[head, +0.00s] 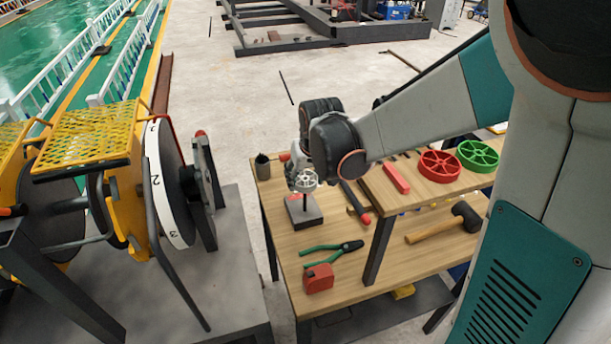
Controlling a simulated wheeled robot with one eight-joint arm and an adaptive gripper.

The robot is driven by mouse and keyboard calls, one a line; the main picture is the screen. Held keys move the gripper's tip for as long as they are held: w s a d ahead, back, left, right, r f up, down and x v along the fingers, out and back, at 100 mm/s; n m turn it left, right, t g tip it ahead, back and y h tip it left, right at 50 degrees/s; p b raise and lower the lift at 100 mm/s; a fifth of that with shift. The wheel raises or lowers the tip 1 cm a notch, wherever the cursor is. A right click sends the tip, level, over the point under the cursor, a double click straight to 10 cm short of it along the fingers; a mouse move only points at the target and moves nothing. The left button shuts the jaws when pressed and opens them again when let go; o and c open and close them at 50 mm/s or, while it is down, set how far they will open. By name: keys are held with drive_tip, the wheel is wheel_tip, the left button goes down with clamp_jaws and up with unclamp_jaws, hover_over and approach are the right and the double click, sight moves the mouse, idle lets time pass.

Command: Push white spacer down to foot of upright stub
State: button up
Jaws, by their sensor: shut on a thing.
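The white spacer (307,180), a small spoked wheel, is at my gripper (303,174), above the dark base block of the stub. My gripper is shut on the spacer; its fingers are small and partly hidden behind it. The upright stub (305,203) rises from the dark square block (304,216) on the wooden bench. A short length of the stub shows between the spacer and the block. The spacer is clear of the block. I cannot tell whether the stub passes through the spacer's middle.
A red wheel (439,166) and a green wheel (478,155) lie on the raised shelf at right. Green-handled pliers (331,248), a red tape measure (318,278) and a mallet (445,224) lie on the bench. A dark cup (262,167) stands left of my gripper. A yellow machine stands at left.

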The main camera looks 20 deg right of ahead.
sight(305, 203)
drive_tip(key=shift+f+b, duration=4.2)
drive_tip(key=shift+f, duration=1.1)
drive_tip(key=o, duration=0.9)
drive_tip(key=shift+o, duration=0.2)
drive_tip(key=shift+r, duration=0.15)
drive_tip(key=v, duration=1.1)
drive_tip(key=shift+s+r, duration=0.2)
drive_tip(key=shift+r, duration=0.15)
drive_tip(key=shift+s, duration=0.1)
